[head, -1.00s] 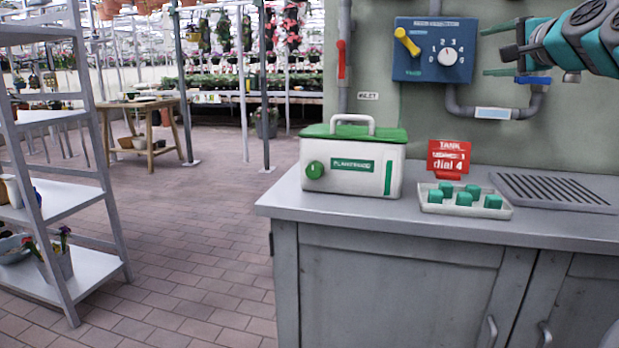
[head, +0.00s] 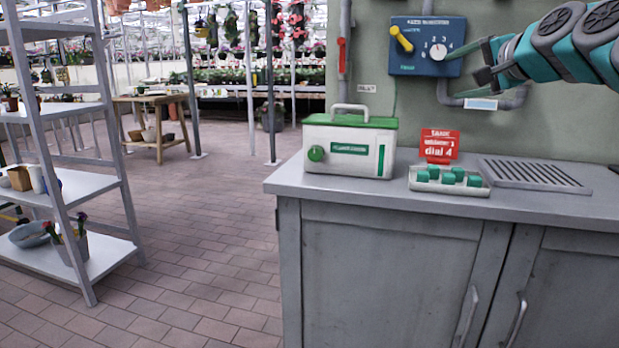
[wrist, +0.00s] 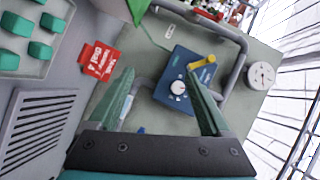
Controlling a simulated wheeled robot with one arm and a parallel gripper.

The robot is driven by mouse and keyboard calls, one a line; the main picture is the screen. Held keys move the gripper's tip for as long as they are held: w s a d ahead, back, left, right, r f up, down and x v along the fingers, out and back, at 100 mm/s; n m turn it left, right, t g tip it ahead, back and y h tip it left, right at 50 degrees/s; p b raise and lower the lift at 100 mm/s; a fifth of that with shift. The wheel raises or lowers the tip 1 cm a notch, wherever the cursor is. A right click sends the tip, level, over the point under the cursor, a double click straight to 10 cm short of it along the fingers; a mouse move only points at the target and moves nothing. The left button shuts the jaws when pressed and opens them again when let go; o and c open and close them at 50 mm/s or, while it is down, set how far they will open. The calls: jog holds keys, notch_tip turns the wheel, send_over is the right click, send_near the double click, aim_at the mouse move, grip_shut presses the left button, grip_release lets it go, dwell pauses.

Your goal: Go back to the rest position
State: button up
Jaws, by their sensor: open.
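My gripper (head: 478,63) is at the upper right in the head view, in front of the wall and just right of the blue control panel. Its two green fingers are apart with nothing between them; they also show in the wrist view (wrist: 165,105). The blue panel (head: 403,64) has a yellow lever (head: 401,39) and a white numbered dial (head: 438,52). In the wrist view the panel (wrist: 172,92) lies beyond the fingertips, which look clear of it.
A grey counter (head: 330,184) holds a green-lidded white box (head: 350,163), a tray of green cubes (head: 449,188), a red sign (head: 440,145) and a drain grille (head: 535,174). A shelf rack (head: 75,190) stands at left. The tiled floor (head: 200,240) between is open.

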jog(key=s+a+f+n+g, duration=0.2)
jog(key=s+a+f+g, duration=0.15)
jog(key=a+f, duration=0.35)
jog(key=s+a+f+n+g, duration=0.25)
jog(key=s+a+f, duration=0.2)
jog(key=f, duration=0.45)
jog(key=s+a+f+n+g, duration=0.25)
jog(key=s+a+f, duration=0.3)
jog(key=f, duration=0.35)
jog(key=s+d+f+n+g+h, duration=0.1)
jog(key=s+f+g, duration=0.3)
jog(key=s+f, duration=0.7)
jog(key=s+d+f+n+g+h, duration=0.2)
jog(key=s+f+n+g, duration=0.2)
jog(key=s+f, duration=0.8)
jog(key=s, duration=0.7)
jog(key=shift+s+f, duration=0.2)
jog(key=shift+f, duration=0.05)
